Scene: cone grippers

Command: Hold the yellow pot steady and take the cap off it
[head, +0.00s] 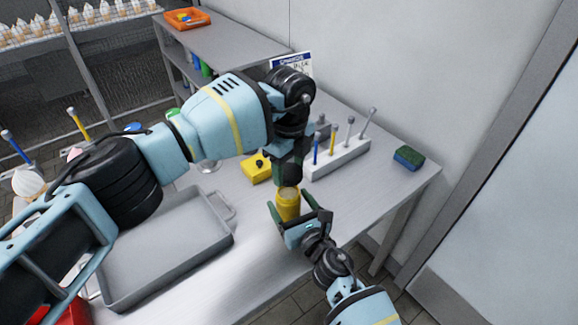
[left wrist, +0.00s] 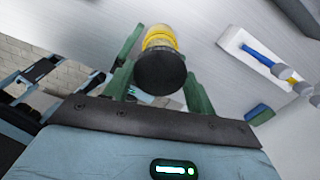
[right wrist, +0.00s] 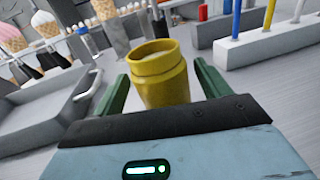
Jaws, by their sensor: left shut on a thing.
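The yellow pot (head: 288,206) is below my left gripper (head: 289,178) and between the fingers of my right gripper (head: 298,212). In the right wrist view the pot (right wrist: 162,78) is slightly tilted in the picture, its mouth open and bare. The pot (left wrist: 160,38) shows behind the cap. The cap is hidden in the head view.
A grey tray (head: 165,245) lies to the left on the table. A yellow block (head: 256,168) with a dark knob and a white rack (head: 338,158) of upright tools stand behind the pot. A green-and-blue sponge (head: 408,157) lies at the right. Table surface right of the pot is clear.

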